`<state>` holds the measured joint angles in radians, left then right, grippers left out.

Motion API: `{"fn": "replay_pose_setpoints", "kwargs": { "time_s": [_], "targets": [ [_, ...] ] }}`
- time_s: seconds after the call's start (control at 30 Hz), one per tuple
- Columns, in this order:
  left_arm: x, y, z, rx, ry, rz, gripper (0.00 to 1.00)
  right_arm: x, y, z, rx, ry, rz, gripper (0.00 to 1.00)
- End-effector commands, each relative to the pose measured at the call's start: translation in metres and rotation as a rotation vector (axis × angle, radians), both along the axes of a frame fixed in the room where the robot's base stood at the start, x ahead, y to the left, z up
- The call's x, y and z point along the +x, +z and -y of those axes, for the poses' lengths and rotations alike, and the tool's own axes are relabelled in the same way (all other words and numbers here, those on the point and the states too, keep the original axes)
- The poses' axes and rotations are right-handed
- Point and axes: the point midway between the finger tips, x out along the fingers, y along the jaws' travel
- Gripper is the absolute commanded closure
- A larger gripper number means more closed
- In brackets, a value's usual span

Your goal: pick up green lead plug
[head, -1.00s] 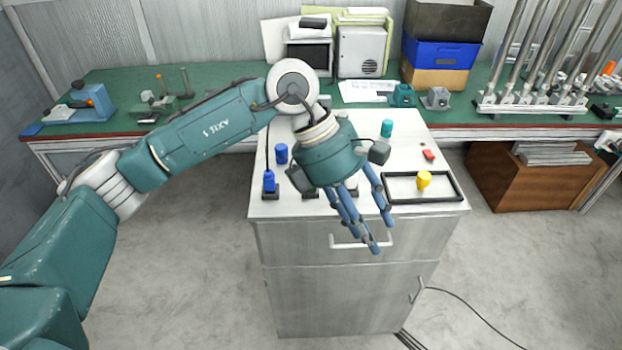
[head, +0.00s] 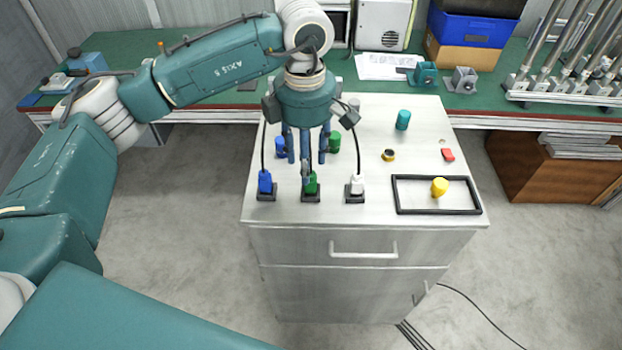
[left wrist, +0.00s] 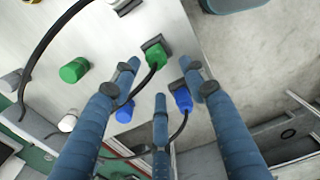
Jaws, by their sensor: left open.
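The green lead plug (head: 311,183) stands in a small dark base near the front edge of the grey cabinet top (head: 345,220). A finger partly hides it in the head view. In the left wrist view the green plug (left wrist: 153,54), with its black lead, lies beyond the spread fingers. My left gripper (head: 306,163) points down over the plug, open and empty. In the wrist view its fingers (left wrist: 160,78) spread on either side of the lead; contact cannot be told. The right gripper is out of view.
A blue plug (head: 265,183) and a white plug (head: 356,185) flank the green one. Blue (head: 280,147) and green cylinders (head: 334,142) stand behind. A black-rimmed tray (head: 415,209) holds a yellow piece (head: 439,187). A teal cylinder (head: 403,120) stands at the back right.

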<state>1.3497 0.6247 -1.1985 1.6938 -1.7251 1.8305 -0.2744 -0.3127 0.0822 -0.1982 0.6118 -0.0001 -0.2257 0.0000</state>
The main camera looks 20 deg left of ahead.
Motion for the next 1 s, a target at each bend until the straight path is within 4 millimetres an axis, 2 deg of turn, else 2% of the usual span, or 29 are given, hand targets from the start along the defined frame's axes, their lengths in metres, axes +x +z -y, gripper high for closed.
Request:
{"fn": "replay_pose_setpoints", "kwargs": {
  "time_s": [0.07, 0.17, 0.33, 0.47, 0.73, 0.77, 0.97, 1.0],
  "targets": [
    [0.000, -0.005, 0.000, 0.000, 0.000, -0.001, 0.56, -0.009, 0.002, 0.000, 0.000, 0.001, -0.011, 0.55],
    [-0.001, -0.012, 0.001, 0.000, -0.001, -0.003, 0.56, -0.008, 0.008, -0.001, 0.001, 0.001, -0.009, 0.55],
    [-0.003, -0.036, 0.005, 0.000, -0.002, -0.005, 0.56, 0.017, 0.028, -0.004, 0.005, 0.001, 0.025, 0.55],
    [-0.001, -0.053, 0.005, -0.002, -0.001, -0.003, 0.56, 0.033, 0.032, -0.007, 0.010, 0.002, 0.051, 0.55],
    [-0.001, -0.059, 0.005, -0.001, -0.001, 0.000, 0.56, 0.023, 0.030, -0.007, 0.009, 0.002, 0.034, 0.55],
    [-0.001, -0.059, 0.005, -0.001, -0.001, 0.000, 0.58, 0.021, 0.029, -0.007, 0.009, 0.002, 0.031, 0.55],
    [-0.001, -0.058, 0.005, -0.001, -0.001, 0.000, 0.98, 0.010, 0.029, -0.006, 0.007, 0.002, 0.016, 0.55],
    [-0.001, -0.058, 0.005, -0.001, -0.001, -0.001, 1.00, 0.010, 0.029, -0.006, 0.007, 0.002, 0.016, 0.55]
  ]
}}
